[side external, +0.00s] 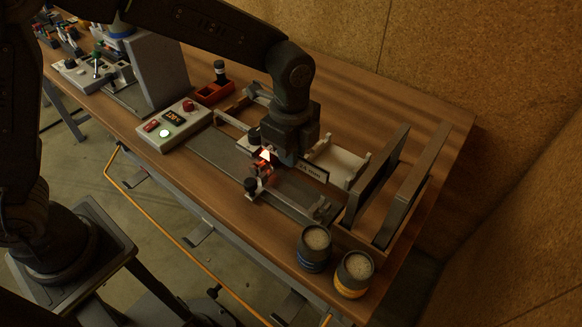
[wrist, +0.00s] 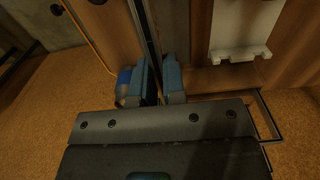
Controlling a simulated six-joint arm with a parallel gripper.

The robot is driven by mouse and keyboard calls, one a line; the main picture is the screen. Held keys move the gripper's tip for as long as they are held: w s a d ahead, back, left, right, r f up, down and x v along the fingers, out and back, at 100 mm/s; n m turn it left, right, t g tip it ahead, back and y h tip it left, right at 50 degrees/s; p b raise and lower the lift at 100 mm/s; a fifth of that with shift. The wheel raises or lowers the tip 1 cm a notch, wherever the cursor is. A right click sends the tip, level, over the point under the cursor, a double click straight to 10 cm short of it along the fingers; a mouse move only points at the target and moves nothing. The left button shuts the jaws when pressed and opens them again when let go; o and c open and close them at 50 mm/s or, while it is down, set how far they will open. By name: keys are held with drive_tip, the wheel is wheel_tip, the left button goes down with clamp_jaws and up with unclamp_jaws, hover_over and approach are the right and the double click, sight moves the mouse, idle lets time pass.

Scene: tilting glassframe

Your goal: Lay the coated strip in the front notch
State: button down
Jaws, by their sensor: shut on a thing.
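My gripper (wrist: 160,84) is shut on the coated strip (wrist: 150,35), a thin dark edge running up between the two bluish fingers in the wrist view. In the side external view my gripper (side external: 284,158) is low over the middle of the bench fixture, and I cannot clearly make out the strip there. Below is a long dark grey plate (side external: 222,152) with small upright brackets (side external: 322,209) along it. I cannot tell which of these forms the front notch. A bright white and red glow (side external: 264,156) shows just left of the fingers.
A pale notched panel (side external: 345,162) lies behind my gripper; it also shows in the wrist view (wrist: 243,28). Dark upright frames (side external: 377,175) stand to the right. Two round jars (side external: 314,249) (side external: 354,273) stand at the front edge. A control box (side external: 174,124) sits left.

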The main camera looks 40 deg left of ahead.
wheel_tip(320, 180, up, 8)
drive_tip(key=w+d+f, duration=0.1)
drive_tip(key=w+d, duration=0.1)
drive_tip(key=w, duration=0.9)
wheel_tip(320, 180, down, 7)
drive_tip(key=shift+s+d+f, duration=0.2)
drive_tip(key=shift+s, duration=0.05)
drive_tip(key=shift+f, duration=2.9)
drive_tip(key=shift+f, duration=1.15)
drive_tip(key=c, duration=1.1)
unclamp_jaws()
drive_tip(key=shift+r, duration=0.1)
